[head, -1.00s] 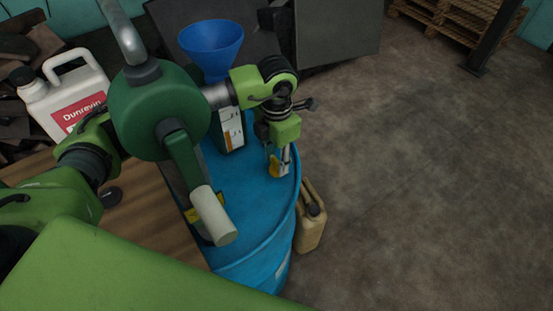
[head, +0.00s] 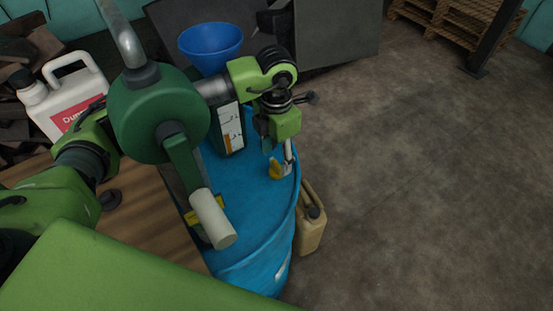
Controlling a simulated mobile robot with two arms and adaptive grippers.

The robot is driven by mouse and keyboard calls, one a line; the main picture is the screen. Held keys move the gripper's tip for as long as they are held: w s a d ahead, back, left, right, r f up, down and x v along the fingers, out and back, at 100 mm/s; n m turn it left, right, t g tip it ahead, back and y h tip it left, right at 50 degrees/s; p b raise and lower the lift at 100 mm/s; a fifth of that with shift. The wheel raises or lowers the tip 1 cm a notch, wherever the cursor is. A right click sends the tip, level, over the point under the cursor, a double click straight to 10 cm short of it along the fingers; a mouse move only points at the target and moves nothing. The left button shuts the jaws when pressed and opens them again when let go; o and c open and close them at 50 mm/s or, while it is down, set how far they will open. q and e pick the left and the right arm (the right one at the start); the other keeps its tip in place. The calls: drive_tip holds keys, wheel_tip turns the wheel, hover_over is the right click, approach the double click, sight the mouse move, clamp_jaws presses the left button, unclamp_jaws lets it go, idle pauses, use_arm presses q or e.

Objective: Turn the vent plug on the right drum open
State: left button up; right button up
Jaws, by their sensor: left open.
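A blue drum (head: 240,255) stands upright at the centre, the only drum I can make out. A green hand pump (head: 157,112) with a pale crank grip rises over its left side and hides part of its top. A small yellow piece (head: 275,170), seemingly the vent plug, sits near the right rim. My left gripper (head: 279,160) points down over that spot from above, its fingers apart. One finger is beside the yellow piece; I cannot tell whether they touch. My right gripper is not in view.
A blue funnel (head: 210,45) and a container with a scale (head: 231,130) stand behind the pump. A white jug (head: 68,95) is at the left. A tan jerrycan (head: 311,232) stands on the floor right of the drum. The floor at right is clear.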

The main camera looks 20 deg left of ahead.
sight(277, 163)
use_arm(q)
wheel_tip(277, 163, up, 10)
drive_tip(key=shift+f, duration=0.15)
idle(0.5)
